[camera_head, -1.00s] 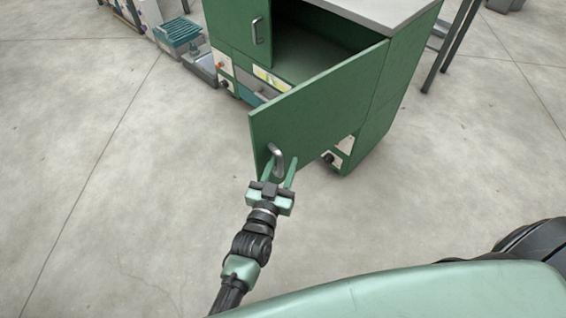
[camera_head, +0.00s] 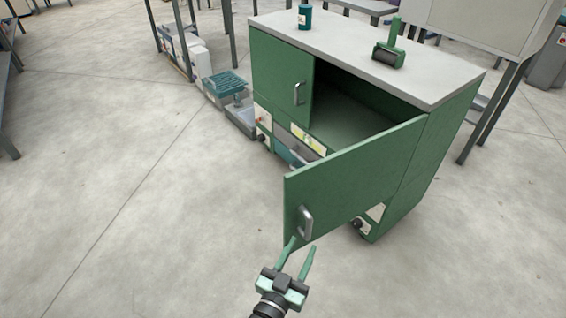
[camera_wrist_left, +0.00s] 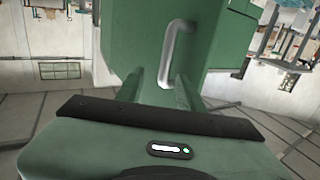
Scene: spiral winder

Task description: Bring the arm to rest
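My left gripper (camera_head: 302,244) is open, with its two green fingers apart and nothing held between them. Its fingertips are close to the grey handle (camera_head: 306,223) of the green cabinet door (camera_head: 350,180), which stands wide open. In the left wrist view the handle (camera_wrist_left: 174,52) shows just beyond the fingers (camera_wrist_left: 157,88); I cannot tell whether they touch it. Only the wrist end of the left arm shows in the head view. My right gripper is not in view.
The green cabinet (camera_head: 440,150) has a grey top (camera_head: 350,45) carrying a green-handled roller (camera_head: 390,50) and a teal container (camera_head: 304,16). Equipment with a teal grate (camera_head: 226,84) stands left of it. The concrete floor (camera_head: 130,220) at left is clear.

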